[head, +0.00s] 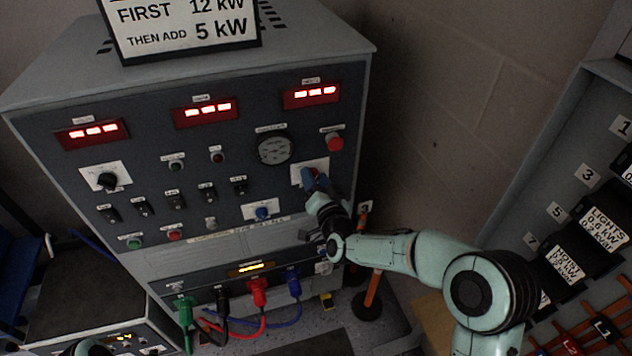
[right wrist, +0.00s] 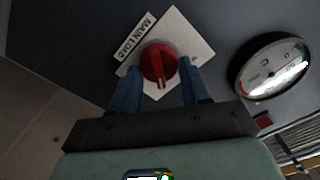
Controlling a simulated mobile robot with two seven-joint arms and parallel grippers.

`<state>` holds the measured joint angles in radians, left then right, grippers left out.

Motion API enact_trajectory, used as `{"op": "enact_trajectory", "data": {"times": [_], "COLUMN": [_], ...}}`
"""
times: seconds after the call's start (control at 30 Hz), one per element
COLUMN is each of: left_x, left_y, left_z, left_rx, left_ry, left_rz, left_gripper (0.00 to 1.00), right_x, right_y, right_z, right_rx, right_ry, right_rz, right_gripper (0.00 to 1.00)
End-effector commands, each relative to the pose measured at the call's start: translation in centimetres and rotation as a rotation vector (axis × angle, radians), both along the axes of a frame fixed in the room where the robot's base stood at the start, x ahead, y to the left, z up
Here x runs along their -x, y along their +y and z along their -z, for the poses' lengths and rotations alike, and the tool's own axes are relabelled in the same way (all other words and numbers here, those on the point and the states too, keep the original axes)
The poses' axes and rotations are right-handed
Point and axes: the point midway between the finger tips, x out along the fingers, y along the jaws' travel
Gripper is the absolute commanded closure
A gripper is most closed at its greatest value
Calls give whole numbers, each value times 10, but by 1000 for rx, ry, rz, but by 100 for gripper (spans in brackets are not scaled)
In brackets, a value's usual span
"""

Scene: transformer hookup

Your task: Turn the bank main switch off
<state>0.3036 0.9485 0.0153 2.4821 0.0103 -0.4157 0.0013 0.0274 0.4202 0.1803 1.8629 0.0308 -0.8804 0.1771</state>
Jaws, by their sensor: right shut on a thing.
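The main switch is a red rotary knob (right wrist: 158,64) on a white square plate, with a label reading "MAIN LOAD" beside it in the right wrist view. Its grip bar lies roughly along the line of my fingers. My right gripper (right wrist: 161,78) has its blue fingers on either side of the knob and is shut on it. In the head view my right gripper (head: 312,180) is at the white plate (head: 322,164) on the right of the load bank panel (head: 190,258), and it hides the knob. My left gripper is not in view.
A round gauge (head: 274,150) and a red push button (head: 334,142) sit just above the plate. A blue knob (head: 262,213) is at lower left of it. Green, black, red and blue plugs (head: 258,290) stick out below. A breaker rack (head: 560,210) stands at right.

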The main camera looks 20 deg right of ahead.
Motion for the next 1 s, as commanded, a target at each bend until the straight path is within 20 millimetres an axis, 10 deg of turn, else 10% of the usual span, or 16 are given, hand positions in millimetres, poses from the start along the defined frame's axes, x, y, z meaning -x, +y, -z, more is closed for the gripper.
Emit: {"op": "enact_trajectory", "data": {"times": [1.0], "left_x": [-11], "left_y": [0], "left_z": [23], "left_rx": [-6], "left_ry": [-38], "left_rz": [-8], "left_gripper": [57], "right_x": [0], "right_y": [8], "right_z": [-1], "right_rx": [948], "right_ry": [-32], "right_rz": [-2], "right_gripper": [84]}}
